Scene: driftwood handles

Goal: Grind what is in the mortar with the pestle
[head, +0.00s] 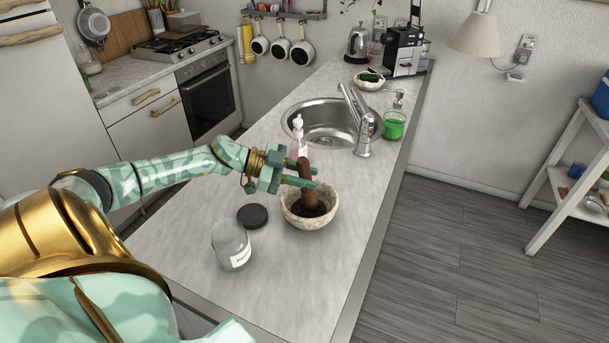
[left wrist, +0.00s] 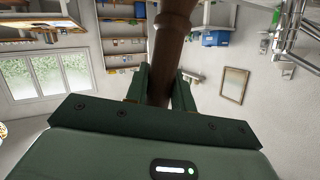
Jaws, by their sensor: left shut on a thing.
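The mortar (head: 322,218), a pale speckled stone bowl, stands on the counter in the head view. Dark contents (head: 316,209) show inside it. The brown wooden pestle (head: 308,195) stands nearly upright with its lower end in the bowl. My left gripper (head: 308,183) is shut on the pestle around its upper part, above the rim. In the left wrist view the pestle (left wrist: 172,45) runs up between the green fingers. Whether the pestle's tip touches the bowl's bottom is hidden. My right gripper is not in view.
A labelled glass jar (head: 231,246) and a dark round lid (head: 252,216) stand left of the mortar. A clear bottle (head: 299,135) and the sink (head: 325,122) with its faucet (head: 360,118) are behind. The counter's right edge is near; its front is clear.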

